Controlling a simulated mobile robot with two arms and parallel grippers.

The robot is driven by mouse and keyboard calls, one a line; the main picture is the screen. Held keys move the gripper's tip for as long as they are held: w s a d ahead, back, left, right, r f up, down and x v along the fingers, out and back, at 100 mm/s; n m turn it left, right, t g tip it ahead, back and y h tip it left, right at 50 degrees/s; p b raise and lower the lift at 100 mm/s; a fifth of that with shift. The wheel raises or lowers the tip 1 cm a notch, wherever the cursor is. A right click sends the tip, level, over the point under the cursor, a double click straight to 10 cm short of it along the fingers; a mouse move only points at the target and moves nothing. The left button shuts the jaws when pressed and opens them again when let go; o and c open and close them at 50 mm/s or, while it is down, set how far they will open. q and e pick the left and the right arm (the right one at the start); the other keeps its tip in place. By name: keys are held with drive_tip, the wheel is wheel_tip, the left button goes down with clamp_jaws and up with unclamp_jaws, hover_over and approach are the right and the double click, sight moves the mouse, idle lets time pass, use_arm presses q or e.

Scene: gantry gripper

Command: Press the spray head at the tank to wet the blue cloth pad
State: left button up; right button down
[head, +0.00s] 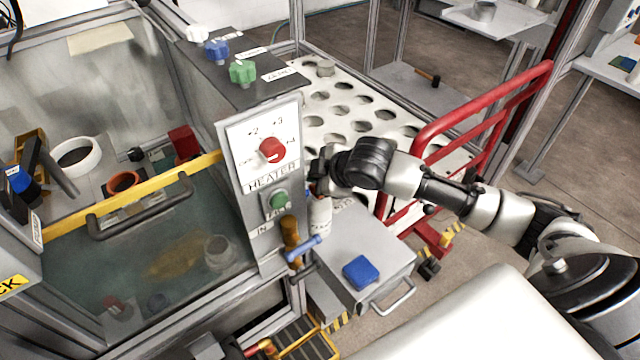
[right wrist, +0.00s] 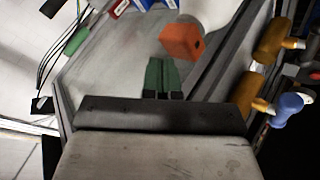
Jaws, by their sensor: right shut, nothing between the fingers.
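The blue cloth pad (head: 360,271) lies flat on the grey cabinet top in the head view. A white spray bottle (head: 319,214) stands at the back of that top, against the heater panel. My right gripper (head: 318,177) is over the bottle and hides its top in the head view. In the right wrist view my green fingers (right wrist: 161,77) are shut and empty. An orange block with a small hole (right wrist: 182,42), seemingly the spray head, shows just beyond and right of the fingertips. Contact cannot be told. My left gripper is out of view.
The tank (head: 150,255) with yellow-edged glass is on the left. The heater panel (head: 262,125) with its red knob and green button stands close beside my gripper. A valve with a blue handle (head: 304,249) juts out near the bottle. A red rail (head: 485,105) rises behind my arm.

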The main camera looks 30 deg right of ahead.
drive_tip(key=shift+f, duration=0.35)
idle(0.4)
drive_tip(key=shift+r+p, duration=1)
drive_tip(key=shift+p, duration=0.3)
wheel_tip(320, 180, up, 6)
drive_tip(key=p, duration=0.6)
drive_tip(key=shift+p, duration=0.3)
drive_tip(key=shift+f, duration=0.1)
